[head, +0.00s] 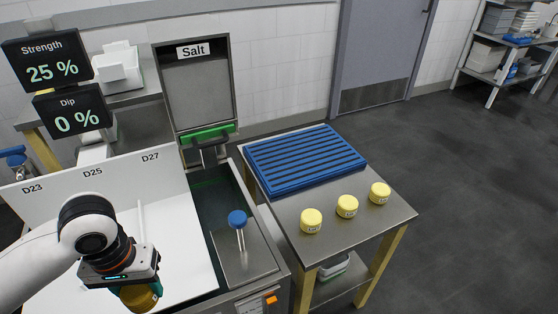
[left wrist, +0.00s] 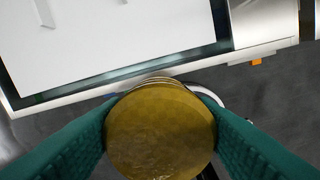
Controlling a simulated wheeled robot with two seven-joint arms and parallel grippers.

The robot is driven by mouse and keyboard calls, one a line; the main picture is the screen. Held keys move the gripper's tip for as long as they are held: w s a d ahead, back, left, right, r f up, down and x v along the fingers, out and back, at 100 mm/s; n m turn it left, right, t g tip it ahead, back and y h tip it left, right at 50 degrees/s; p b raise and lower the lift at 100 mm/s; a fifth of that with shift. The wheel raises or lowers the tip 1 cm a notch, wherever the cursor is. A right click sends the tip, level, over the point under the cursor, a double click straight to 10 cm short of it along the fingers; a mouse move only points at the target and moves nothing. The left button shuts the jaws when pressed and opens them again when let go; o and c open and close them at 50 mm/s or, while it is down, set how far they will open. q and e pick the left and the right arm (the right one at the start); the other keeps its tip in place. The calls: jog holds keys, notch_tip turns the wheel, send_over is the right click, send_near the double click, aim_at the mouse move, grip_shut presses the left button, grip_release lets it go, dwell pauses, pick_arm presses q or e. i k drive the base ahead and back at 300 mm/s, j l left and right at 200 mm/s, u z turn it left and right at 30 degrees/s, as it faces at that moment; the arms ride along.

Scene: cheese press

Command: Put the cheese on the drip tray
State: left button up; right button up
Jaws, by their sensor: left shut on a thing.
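My left gripper (head: 138,287) is shut on a round yellow-brown cheese (head: 141,298), low at the left of the head view. In the left wrist view the cheese (left wrist: 160,135) sits between the two green fingers, in front of the metal edge of the white-topped station. The blue slatted drip tray (head: 303,158) lies on the steel table to the right, and its top is empty. Several small pale yellow cheeses stand in front of it, such as one labelled piece (head: 311,220). My right gripper is not in view.
A salt brine tank (head: 207,200) with a raised lid labelled Salt (head: 193,85) stands between the white station (head: 120,180) and the steel table (head: 275,215). A blue-knobbed handle (head: 238,220) stands up at the tank. Signs read Strength 25 % and Dip 0 %.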

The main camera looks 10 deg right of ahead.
aim_at(303, 152)
jog(key=l+z, duration=0.1)
jog(key=l, duration=0.7)
jog(key=i+l+z, duration=0.1)
jog(key=l, duration=0.65)
jog(key=i+l+z, duration=0.2)
jog(key=i, duration=0.8)
jog(key=j, duration=0.1)
